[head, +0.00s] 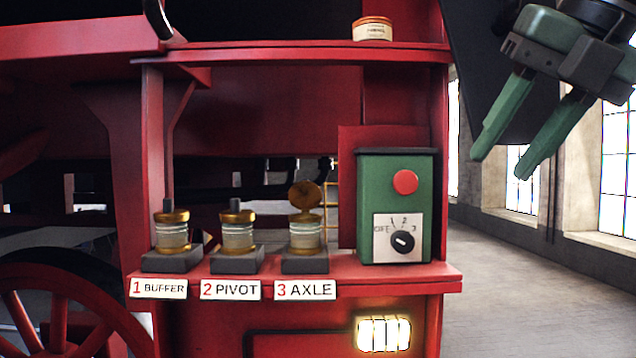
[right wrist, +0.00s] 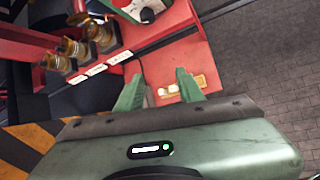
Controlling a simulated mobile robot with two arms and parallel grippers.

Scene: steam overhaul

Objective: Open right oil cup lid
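Three brass-and-glass oil cups stand in a row on a red shelf (head: 390,276). The right cup, 3 AXLE (head: 305,236), has its round brass lid (head: 305,194) tipped up above it, so it stands open. The middle cup, 2 PIVOT (head: 238,232), and the left cup, 1 BUFFER (head: 171,232), have their lids down. My right gripper (head: 502,164) is up at the right, apart from the cups, with its green fingers spread and nothing between them. It also shows open in the right wrist view (right wrist: 160,86). My left gripper is not in view.
A green control box (head: 395,170) with a red button and a dial stands right of the cups. A small tin (head: 372,29) sits on the upper shelf (head: 300,48). A lit lamp (head: 384,333) is below. The floor at right (head: 540,300) is clear.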

